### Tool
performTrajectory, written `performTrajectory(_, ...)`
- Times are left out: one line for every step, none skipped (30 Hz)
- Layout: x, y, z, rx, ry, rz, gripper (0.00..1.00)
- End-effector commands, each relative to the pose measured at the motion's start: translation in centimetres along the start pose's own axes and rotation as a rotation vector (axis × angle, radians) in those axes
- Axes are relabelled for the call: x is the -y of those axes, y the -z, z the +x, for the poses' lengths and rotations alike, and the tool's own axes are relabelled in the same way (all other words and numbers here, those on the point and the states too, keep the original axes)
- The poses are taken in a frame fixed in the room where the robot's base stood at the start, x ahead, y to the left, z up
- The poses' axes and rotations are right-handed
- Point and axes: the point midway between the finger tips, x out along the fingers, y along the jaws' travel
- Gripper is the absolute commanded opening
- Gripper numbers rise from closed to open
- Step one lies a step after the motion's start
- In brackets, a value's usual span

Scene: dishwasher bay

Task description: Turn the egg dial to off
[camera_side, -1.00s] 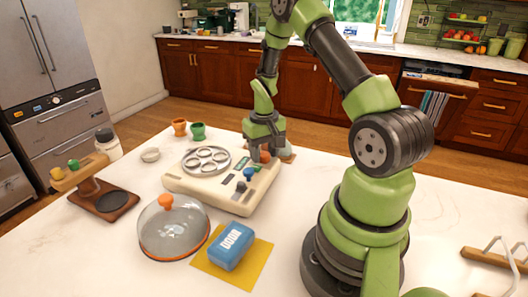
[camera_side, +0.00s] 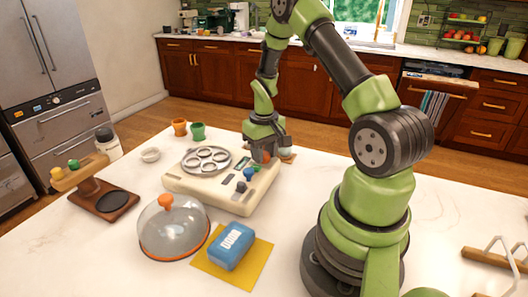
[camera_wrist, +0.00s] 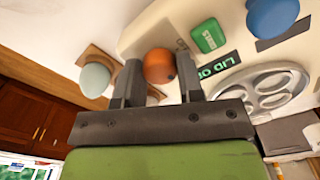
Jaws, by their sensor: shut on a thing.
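The cream egg cooker (camera_side: 205,199) stands on the white counter with a round metal egg tray (camera_side: 206,161) on top. Its front strip holds an orange round knob (camera_side: 266,157), a blue knob (camera_side: 249,173) and a darker knob. My gripper (camera_side: 268,156) is over the far right end of this strip, pointing down. In the wrist view, the orange knob (camera_wrist: 159,66) is between my two fingers, and my gripper (camera_wrist: 160,80) is shut on it. The blue knob (camera_wrist: 272,16) and a green labelled button (camera_wrist: 208,37) are to the right. The knob's pointer mark is not readable.
A pale egg-shaped thing (camera_wrist: 95,80) on a wooden piece is close beside my gripper. A glass dome (camera_side: 173,230), a blue box (camera_side: 231,246) on a yellow cloth, two cups and a wooden stand (camera_side: 104,201) are around the cooker.

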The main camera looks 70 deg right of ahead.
Motion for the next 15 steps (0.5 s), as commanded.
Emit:
performTrajectory(-0.06,-0.04,-0.04,0.001,0.0,-0.034,0.11)
performTrajectory(-0.06,-0.04,-0.04,0.001,0.0,-0.058,0.11)
performTrajectory(-0.06,-0.04,-0.04,0.001,0.0,-0.093,0.11)
performTrajectory(-0.06,-0.04,-0.04,0.001,0.0,-0.12,0.11)
performTrajectory(-0.06,-0.04,-0.04,0.001,0.0,-0.148,0.11)
performTrajectory(-0.06,-0.04,-0.04,0.001,0.0,-0.186,0.11)
performTrajectory(-0.06,-0.04,-0.04,0.001,0.0,-0.214,0.11)
performTrajectory(-0.06,-0.04,-0.04,0.001,0.0,-0.243,0.11)
performTrajectory(-0.05,-0.04,-0.04,0.001,0.0,-0.281,0.11)
performTrajectory(-0.05,-0.05,-0.04,0.002,0.0,-0.31,0.11)
performTrajectory(-0.05,-0.05,-0.05,0.002,0.0,-0.338,0.11)
performTrajectory(-0.05,-0.05,-0.04,0.002,0.0,-0.376,0.11)
performTrajectory(-0.05,-0.05,-0.05,0.002,0.0,-0.405,0.11)
performTrajectory(-0.06,-0.05,-0.05,0.002,0.0,-0.433,0.11)
performTrajectory(-0.06,-0.05,-0.05,0.002,0.0,-0.47,0.11)
